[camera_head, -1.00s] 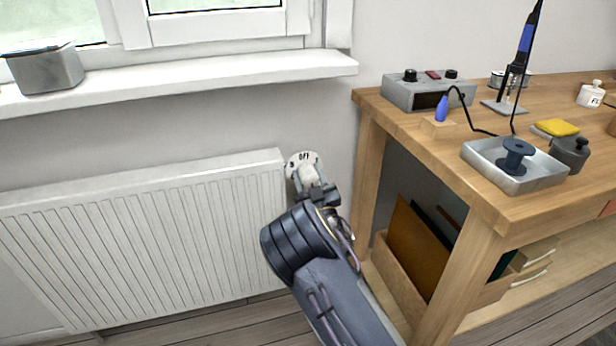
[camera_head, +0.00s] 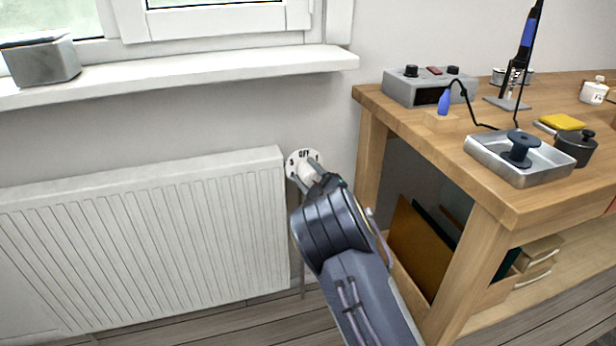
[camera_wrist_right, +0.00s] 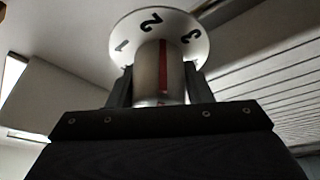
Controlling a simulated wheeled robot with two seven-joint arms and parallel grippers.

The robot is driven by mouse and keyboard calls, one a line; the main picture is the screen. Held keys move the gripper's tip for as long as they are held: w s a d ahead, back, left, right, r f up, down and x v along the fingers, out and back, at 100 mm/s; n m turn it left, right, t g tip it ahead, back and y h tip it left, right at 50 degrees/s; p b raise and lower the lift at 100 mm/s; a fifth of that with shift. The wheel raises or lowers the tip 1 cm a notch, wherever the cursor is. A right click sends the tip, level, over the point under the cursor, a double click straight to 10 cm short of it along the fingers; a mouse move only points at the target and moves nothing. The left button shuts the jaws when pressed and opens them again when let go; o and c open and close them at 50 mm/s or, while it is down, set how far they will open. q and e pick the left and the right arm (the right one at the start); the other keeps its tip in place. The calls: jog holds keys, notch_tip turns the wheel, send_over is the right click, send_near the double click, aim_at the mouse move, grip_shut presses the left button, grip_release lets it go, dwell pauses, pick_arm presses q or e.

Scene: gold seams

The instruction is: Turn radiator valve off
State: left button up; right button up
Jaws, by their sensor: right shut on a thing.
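The radiator valve has a white round dial (camera_head: 303,157) with OFF at its top, at the upper right corner of the white radiator (camera_head: 150,240). In the right wrist view the dial (camera_wrist_right: 197,47) shows the numbers 1, 2 and 3, and the pale knob (camera_wrist_right: 149,75) carries a red line. My right gripper (camera_head: 312,178) is shut on the knob, with one dark finger on each side of it in the wrist view (camera_wrist_right: 155,90). In the head view my wrist hides much of the knob. My left gripper is not in view.
A wooden workbench (camera_head: 450,160) stands close at the right of my arm, with a soldering station (camera_head: 425,88) and a metal tray (camera_head: 500,172) on it. A window sill (camera_head: 200,72) with a grey box (camera_head: 42,62) runs above the radiator.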

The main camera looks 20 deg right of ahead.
jog(key=n+g, duration=0.1)
jog(key=n, duration=0.3)
jog(key=shift+n+y, duration=0.3)
jog(key=n+g, duration=0.2)
jog(key=n, duration=0.2)
jog(key=shift+n, duration=0.3)
jog(key=n+g, duration=0.1)
jog(key=n, duration=0.2)
jog(key=shift+h, duration=0.4)
jog(key=n+g+h, duration=0.1)
jog(key=n, duration=0.2)
jog(key=shift+f+n+g+h+b, duration=0.1)
jog(key=shift+n+g+h+b, duration=0.2)
jog(key=shift+n+h+b, duration=0.9)
jog(key=shift+n, duration=0.8)
jog(key=shift+n+g+h+b, duration=0.3)
jog(key=shift+n+h+b, duration=0.65)
jog(key=shift+n, duration=0.25)
jog(key=shift+d+n+h+b, duration=0.1)
jog(key=shift+n+h+b, duration=0.55)
jog(key=shift+n+b, duration=0.3)
